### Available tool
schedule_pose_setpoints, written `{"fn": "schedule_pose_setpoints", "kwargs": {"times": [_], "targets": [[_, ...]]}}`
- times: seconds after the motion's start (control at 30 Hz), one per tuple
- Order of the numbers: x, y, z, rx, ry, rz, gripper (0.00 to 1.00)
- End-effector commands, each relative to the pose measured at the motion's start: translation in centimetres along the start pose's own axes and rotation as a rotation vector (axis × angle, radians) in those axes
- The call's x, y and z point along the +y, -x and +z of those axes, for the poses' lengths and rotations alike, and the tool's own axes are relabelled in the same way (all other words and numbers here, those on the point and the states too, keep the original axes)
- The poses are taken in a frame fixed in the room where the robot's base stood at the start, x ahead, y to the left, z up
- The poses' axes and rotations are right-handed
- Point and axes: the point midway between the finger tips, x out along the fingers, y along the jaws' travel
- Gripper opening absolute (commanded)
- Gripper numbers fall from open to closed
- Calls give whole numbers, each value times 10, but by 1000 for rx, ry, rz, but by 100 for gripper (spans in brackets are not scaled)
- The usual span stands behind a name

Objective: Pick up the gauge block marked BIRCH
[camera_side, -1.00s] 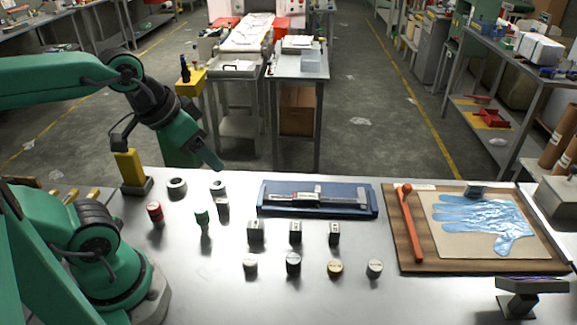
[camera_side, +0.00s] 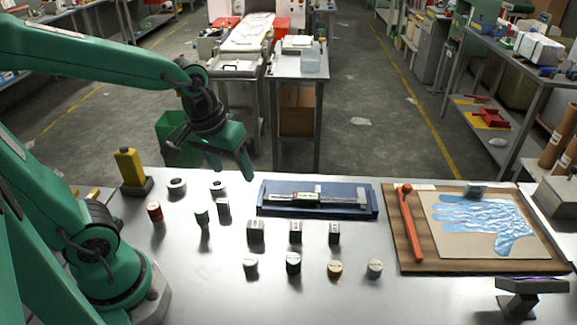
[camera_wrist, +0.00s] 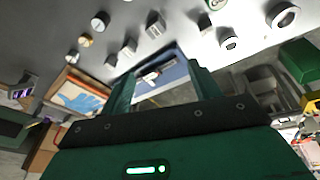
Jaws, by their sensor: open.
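Several small grey blocks stand on the metal table. In the side view, three form a row: a left block (camera_side: 256,231), a middle block (camera_side: 295,232) and a right block (camera_side: 334,233). Another grey block (camera_side: 223,207) stands farther left, beside a green-topped cylinder. Their markings are too small to read, so I cannot tell which is BIRCH. My gripper (camera_side: 231,172) is open and empty, above the table's back edge, behind and above the blocks. In the wrist view, my gripper (camera_wrist: 163,84) frames the blue tray; a grey block (camera_wrist: 155,27) shows beyond it.
A blue tray (camera_side: 268,209) holds a caliper. A red cylinder (camera_side: 155,213) and a ring (camera_side: 177,187) stand left. A wooden board (camera_side: 408,263) with a blue glove lies right.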

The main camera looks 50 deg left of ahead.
Motion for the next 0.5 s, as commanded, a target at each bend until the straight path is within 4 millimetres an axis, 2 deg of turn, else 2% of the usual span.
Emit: {"fn": "schedule_pose_setpoints", "kwargs": {"times": [0.5], "targets": [[12,-87,-8,-192,350,-120,62]]}}
